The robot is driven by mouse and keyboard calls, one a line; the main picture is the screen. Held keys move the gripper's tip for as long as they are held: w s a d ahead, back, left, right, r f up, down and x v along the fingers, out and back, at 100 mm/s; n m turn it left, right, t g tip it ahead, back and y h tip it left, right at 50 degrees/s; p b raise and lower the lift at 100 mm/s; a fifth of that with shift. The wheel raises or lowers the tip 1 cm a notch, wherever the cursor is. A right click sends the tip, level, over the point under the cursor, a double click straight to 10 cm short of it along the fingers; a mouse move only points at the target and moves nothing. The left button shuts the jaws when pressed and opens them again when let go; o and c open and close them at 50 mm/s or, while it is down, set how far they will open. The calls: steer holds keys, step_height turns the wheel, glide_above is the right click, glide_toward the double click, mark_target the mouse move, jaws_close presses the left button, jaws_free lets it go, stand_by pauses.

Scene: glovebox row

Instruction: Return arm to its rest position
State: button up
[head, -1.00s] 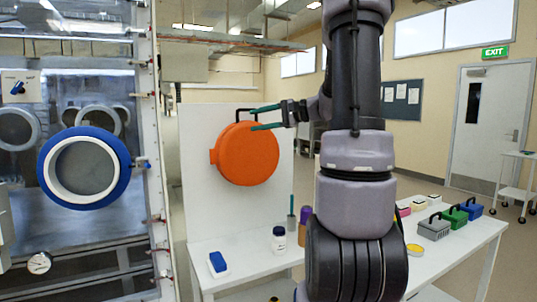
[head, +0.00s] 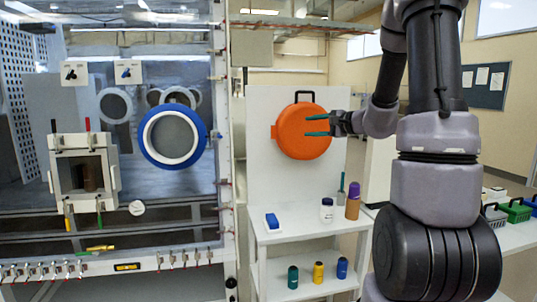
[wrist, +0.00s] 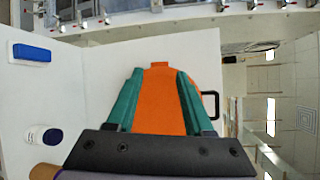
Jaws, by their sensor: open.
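My gripper (head: 317,125) is raised in front of the white back panel, with its two teal fingers apart and nothing between them. In the head view its fingers overlap the orange round case (head: 295,146), which stands against the panel with a black handle on top. In the wrist view the orange case (wrist: 160,92) shows beyond and between the open fingers (wrist: 155,85); whether they touch it I cannot tell. My arm is bent, with its upper links upright at the right of the head view.
A white shelf unit (head: 262,232) below holds a blue-and-white block (head: 272,222), a white jar (head: 327,210) and a brown bottle with a purple cap (head: 353,200). Several small bottles stand on its lower shelf. The glovebox (head: 70,235) with a blue-ringed port (head: 148,140) is at left.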

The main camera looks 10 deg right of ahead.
steer(key=s+a+r+n+g, duration=0.2)
steer(key=s+a+n+g, duration=0.1)
steer(key=s+a, duration=0.4)
steer(key=s+a+r+n+g, duration=0.25)
steer(key=s+a+g, duration=0.2)
steer(key=s, duration=0.35)
steer(key=s+d+n+h, duration=0.2)
steer(key=s+h, duration=0.1)
steer(key=s, duration=0.4)
steer(key=s+d+n+t+h, duration=0.1)
steer(key=s+d+n+h, duration=0.1)
steer(key=s, duration=0.5)
steer(key=shift+s+d+n+h, duration=0.25)
steer(key=shift+s+n+h, duration=0.1)
steer(key=shift+h, duration=0.55)
